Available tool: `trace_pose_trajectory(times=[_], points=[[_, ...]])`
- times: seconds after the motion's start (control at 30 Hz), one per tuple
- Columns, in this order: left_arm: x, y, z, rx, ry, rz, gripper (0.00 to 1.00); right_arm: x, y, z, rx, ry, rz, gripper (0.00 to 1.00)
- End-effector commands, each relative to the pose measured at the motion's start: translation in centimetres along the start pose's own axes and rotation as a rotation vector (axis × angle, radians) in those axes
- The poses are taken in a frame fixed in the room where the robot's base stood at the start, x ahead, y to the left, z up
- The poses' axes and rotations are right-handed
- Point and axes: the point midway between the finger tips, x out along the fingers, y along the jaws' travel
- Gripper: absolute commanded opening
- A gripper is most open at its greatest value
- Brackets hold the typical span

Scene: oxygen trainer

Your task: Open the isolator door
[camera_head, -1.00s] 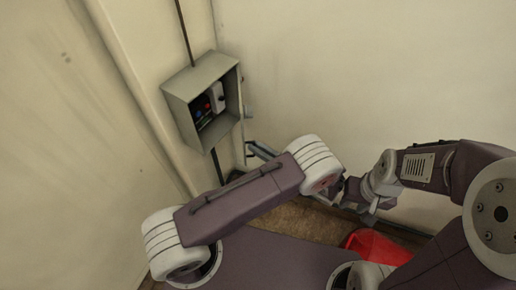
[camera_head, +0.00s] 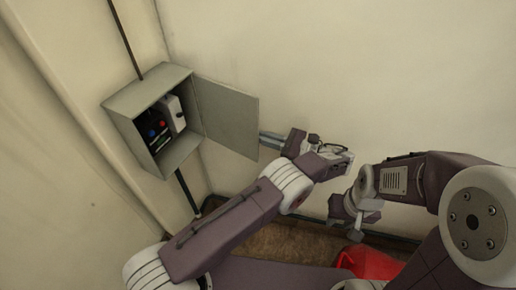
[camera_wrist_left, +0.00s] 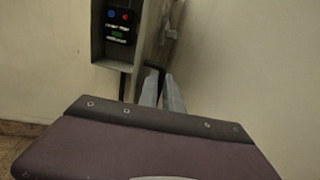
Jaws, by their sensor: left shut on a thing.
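The isolator door (camera_head: 228,112) is a flat grey panel, swung out to the right of its grey wall box (camera_head: 137,106). The box front is uncovered, showing blue and red buttons (camera_head: 157,131) and a white unit inside. The wrist view shows the door (camera_wrist_left: 162,38) steeply from the side, with a small fitting on its face. My left gripper (camera_head: 264,139) is at the door's outer edge and shut on it; the door partly hides its fingertips. The fingers also show in the wrist view (camera_wrist_left: 160,84). My right gripper (camera_head: 354,221) hangs away from the door, its jaws unclear.
A dark conduit (camera_head: 122,38) runs into the box from above, and another leaves below it. A red object (camera_head: 368,262) lies low near my right arm. Plain walls meet in a corner beside the box. Brown floor (camera_head: 270,243) shows below my left arm.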

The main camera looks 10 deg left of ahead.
Motion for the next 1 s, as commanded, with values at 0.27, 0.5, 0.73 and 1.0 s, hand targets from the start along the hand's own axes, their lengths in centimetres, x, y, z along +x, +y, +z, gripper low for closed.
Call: trace_pose_trajectory(times=[0.27,0.5,0.73,1.0], points=[[0.15,-0.82,-0.14,0.003,0.001,0.004,0.00,1.15,0.03,0.08,0.000,0.001,0.000,0.35],[0.17,-0.87,-0.01,0.004,0.000,0.004,0.00,1.12,0.03,0.07,0.000,0.001,0.000,0.35],[0.17,-0.85,-0.01,0.004,0.000,0.005,0.17,1.11,0.03,0.07,0.001,0.001,0.000,0.35],[0.09,-0.86,0.01,0.002,0.000,0.003,0.17,1.12,0.03,0.07,0.000,0.001,0.000,0.35]])
